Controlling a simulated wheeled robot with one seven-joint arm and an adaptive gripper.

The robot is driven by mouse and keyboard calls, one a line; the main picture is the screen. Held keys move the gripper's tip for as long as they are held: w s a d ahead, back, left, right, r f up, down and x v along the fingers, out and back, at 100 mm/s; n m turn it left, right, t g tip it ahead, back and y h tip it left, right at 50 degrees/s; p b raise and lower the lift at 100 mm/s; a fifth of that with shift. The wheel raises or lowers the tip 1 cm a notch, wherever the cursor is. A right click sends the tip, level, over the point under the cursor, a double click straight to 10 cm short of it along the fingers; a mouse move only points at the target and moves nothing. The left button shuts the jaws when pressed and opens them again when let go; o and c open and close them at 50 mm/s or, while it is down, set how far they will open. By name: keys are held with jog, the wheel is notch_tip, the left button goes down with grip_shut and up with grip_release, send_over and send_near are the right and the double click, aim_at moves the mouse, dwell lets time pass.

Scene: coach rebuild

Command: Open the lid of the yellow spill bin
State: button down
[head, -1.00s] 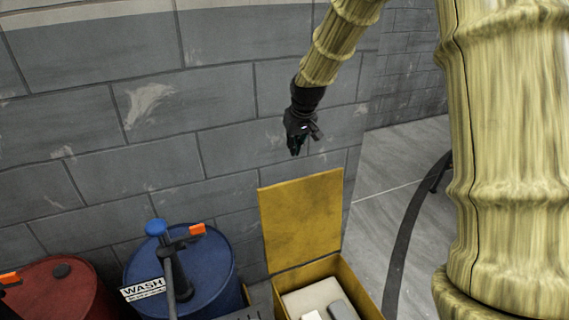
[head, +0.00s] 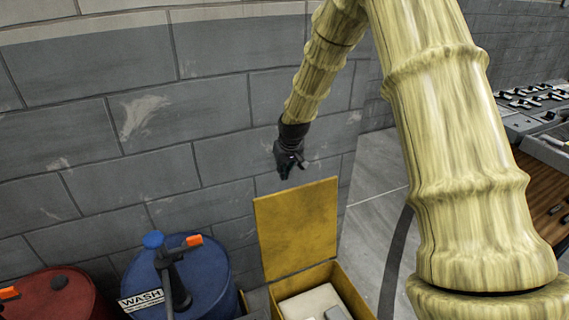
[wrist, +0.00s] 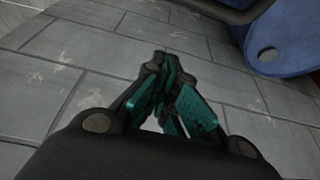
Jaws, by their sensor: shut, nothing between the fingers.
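The yellow spill bin (head: 352,290) stands at the lower middle of the head view, against the grey block wall. Its yellow lid (head: 297,228) stands raised and upright at the back, and the bin is open. Pale packs (head: 310,301) lie inside it. My gripper (head: 289,172) is in the air just above the lid's top edge, apart from it as far as I can tell. In the wrist view my gripper (wrist: 172,100) shows its teal-padded fingers together with nothing between them. The bin is not seen in the wrist view.
A blue drum (head: 205,280) with a WASH sign (head: 141,299) stands left of the bin, and a red drum (head: 60,295) farther left. Part of something blue (wrist: 285,45) shows in the wrist view. A bench with tools (head: 535,105) is at the right.

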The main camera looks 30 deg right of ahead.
jog(key=s+p, duration=0.1)
jog(key=s, duration=0.1)
jog(key=s+f+p, duration=0.1)
jog(key=shift+s, duration=0.4)
jog(key=shift+a+r, duration=0.1)
